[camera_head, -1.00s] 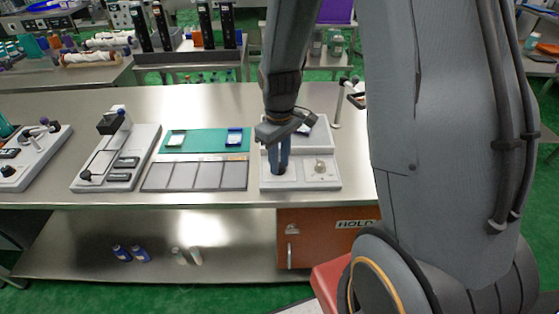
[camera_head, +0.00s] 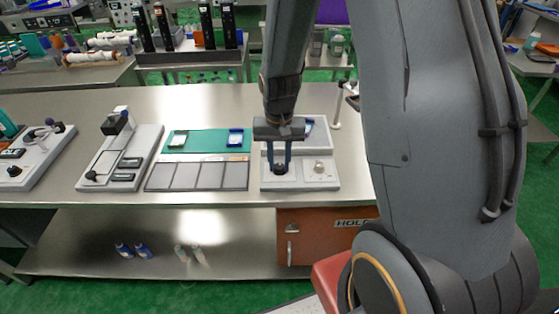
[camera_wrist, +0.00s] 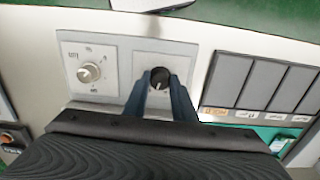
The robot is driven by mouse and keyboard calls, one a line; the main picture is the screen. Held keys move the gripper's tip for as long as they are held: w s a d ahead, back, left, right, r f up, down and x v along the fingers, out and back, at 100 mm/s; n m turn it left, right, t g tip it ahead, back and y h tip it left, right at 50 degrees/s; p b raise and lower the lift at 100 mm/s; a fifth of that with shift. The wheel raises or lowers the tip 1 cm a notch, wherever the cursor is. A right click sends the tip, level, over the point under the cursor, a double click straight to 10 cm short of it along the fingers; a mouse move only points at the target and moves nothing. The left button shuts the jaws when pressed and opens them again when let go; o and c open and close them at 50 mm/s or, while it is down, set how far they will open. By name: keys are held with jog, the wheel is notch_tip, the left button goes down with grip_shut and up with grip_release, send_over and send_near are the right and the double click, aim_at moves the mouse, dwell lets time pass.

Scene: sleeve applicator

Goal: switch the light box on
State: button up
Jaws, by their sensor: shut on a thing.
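The white control unit (camera_head: 300,186), which appears to be the light box, stands on the right part of the steel bench. Its front panel has a black knob (camera_wrist: 159,76) on one plate and a pale silver knob (camera_wrist: 89,72) with printed marks beside it. The pale knob also shows in the head view (camera_head: 319,167). My gripper (camera_head: 280,166) points down over the black knob. In the wrist view its two blue fingers (camera_wrist: 160,88) sit on either side of the black knob, shut on it. A pale pointer line shows on the knob face. I cannot read whether the light is on.
A grey panelled strip (camera_head: 197,177) and a green mat (camera_head: 208,141) with two small framed pieces lie left of the unit. Another device (camera_head: 120,160) stands farther left. A post (camera_head: 338,108) rises behind the unit at right. Bare steel lies behind the mat.

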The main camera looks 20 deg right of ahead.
aim_at(279, 166)
jog(key=shift+w+r+m+p, duration=0.1)
jog(key=shift+m+p, duration=0.2)
jog(key=shift+m, duration=1.6)
jog(key=o, duration=1)
jog(key=shift+o, duration=0.2)
jog(key=shift+r+b, duration=0.95)
jog(key=shift+r, duration=2.95)
